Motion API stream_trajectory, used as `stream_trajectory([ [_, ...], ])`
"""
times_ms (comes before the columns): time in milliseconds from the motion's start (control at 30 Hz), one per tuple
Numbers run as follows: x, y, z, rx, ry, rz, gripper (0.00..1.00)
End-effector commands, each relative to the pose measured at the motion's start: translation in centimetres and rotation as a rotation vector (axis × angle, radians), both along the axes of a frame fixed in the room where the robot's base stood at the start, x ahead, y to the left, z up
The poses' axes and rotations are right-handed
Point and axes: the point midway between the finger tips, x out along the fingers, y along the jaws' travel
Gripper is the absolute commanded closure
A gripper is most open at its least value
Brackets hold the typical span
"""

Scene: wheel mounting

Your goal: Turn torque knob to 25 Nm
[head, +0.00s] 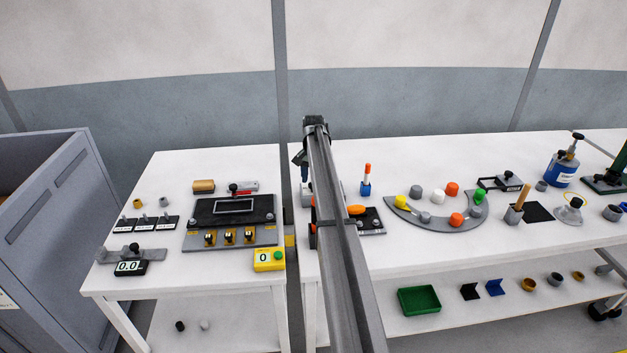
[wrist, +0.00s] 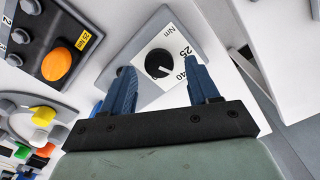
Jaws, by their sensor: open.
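In the wrist view the torque knob (wrist: 158,63) is a round black knob with a pale pointer line, on a white dial plate on a grey box (wrist: 136,58). The dial reads "Nm", "25" and "40"; other marks are hidden or unreadable. The pale line appears to slant toward the lower right, but I cannot tell its exact setting. My gripper (wrist: 161,70) is open, its two blue fingers on either side of the knob in the picture, with gaps to it. I cannot tell how far the tips are above the dial. In the head view my arm hides the knob.
A dark panel with an orange button (wrist: 57,64) and a yellow "25 Nm" label lies left of the dial box. The button also shows in the head view (head: 357,210). A curved grey tray (head: 432,222) with coloured caps stands to its right.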

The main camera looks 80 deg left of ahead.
Motion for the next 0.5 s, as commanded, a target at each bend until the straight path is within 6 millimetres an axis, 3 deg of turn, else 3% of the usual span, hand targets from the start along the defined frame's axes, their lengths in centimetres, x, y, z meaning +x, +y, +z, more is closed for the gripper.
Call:
stream_trajectory([
  [400, 0.0, -0.01, -0.61, 0.0, 0.0, 0.0, 0.4],
  [500, 0.0, -0.01, -0.6, 0.0, 0.0, 0.0, 0.5],
])
